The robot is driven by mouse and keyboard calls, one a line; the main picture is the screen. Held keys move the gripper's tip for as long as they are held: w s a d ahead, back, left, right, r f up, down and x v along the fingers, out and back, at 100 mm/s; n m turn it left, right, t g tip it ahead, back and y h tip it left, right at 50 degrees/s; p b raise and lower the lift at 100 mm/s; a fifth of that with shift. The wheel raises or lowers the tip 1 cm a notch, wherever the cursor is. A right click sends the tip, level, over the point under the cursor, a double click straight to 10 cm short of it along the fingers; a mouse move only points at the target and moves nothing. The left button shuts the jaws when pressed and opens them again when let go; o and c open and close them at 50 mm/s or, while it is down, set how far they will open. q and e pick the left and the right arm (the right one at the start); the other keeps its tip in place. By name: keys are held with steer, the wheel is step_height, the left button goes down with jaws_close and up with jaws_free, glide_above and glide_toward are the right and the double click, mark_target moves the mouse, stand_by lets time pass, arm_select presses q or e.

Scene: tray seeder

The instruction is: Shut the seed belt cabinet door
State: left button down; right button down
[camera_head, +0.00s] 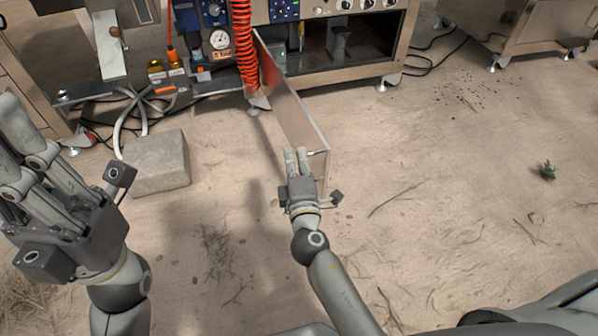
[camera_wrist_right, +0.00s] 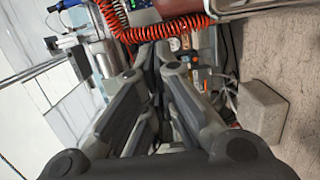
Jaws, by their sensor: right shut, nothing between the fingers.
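The seed belt cabinet door (camera_head: 296,112) stands swung out from the low metal cabinet (camera_head: 345,72), reaching toward me over the floor. The cabinet's dark inside shows to its right. My right gripper (camera_head: 297,153) is shut and empty at the door's free near end, by a small handle (camera_head: 318,152); I cannot tell whether it touches the door. In the right wrist view its fingers (camera_wrist_right: 160,75) are close together, and I cannot make out the door there. My left gripper (camera_head: 15,140) is raised at the left, away from the door; its fingertips are partly cut off.
A concrete block (camera_head: 157,163) lies on the floor left of the door; it also shows in the right wrist view (camera_wrist_right: 264,112). A red coiled hose (camera_head: 243,45) hangs by the door's far end. Hoses and cables lie at the left. The sandy floor right of the door is mostly clear.

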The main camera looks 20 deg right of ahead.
steer(key=shift+w+d, duration=0.35)
steer(key=shift+d, duration=0.35)
steer(key=shift+w+d, duration=0.3)
steer(key=shift+d, duration=0.35)
steer(key=shift+w+d, duration=0.35)
steer(key=shift+d, duration=0.35)
steer(key=shift+d, duration=0.15)
